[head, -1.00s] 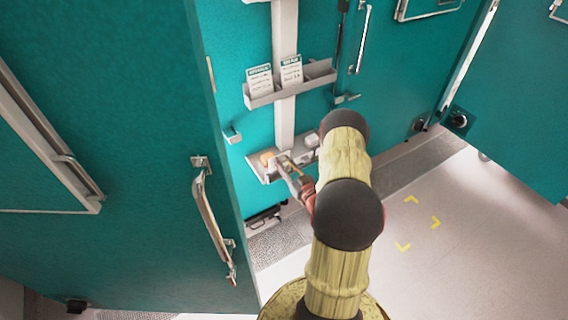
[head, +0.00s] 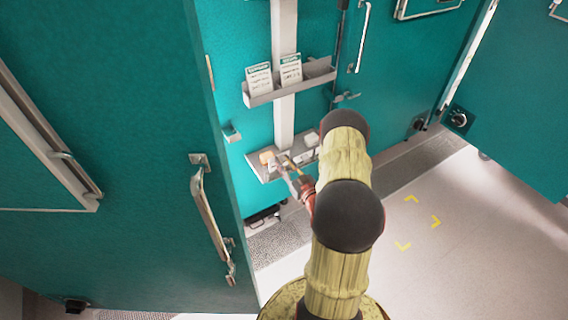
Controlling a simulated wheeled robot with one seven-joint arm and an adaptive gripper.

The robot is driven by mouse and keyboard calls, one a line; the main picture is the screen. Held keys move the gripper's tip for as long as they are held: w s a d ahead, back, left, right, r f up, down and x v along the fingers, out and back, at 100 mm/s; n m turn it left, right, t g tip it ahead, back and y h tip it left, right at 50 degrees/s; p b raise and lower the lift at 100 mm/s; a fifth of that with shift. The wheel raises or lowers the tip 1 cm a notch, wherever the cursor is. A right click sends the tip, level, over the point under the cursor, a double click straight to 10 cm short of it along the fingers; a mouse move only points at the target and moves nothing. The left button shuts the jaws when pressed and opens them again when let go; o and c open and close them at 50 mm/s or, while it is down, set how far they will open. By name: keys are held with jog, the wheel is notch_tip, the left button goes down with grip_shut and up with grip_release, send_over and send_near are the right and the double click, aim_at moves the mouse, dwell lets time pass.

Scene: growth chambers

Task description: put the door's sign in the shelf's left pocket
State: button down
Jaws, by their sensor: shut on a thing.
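My gripper (head: 288,165) reaches to the lower shelf (head: 263,177) on the teal wall, near its middle. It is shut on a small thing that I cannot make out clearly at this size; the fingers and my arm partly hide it. Two white cards with green headings, a left card (head: 259,79) and a right card (head: 291,70), stand side by side in the upper shelf (head: 262,99). I cannot tell for sure which thing is the door's sign, nor see the pocket dividers clearly.
A tan block (head: 267,157) lies on the lower shelf left of my gripper, and pale things lie to its right, partly behind my arm. A teal door (head: 140,190) with a long metal handle (head: 211,220) stands close on the left. The floor at right is clear, with yellow corner marks.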

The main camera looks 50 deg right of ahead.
jog(key=shift+f+b, duration=0.75)
dwell(0.7)
jog(key=shift+f, duration=0.25)
jog(key=shift+f+b, duration=0.75)
jog(key=shift+b, duration=0.15)
dwell(0.6)
jog(key=shift+f+b, duration=0.35)
jog(key=shift+f+b, duration=0.35)
jog(key=shift+b, duration=0.05)
dwell(0.5)
jog(key=c, duration=1.5)
grip_release()
jog(key=shift+o, duration=0.2)
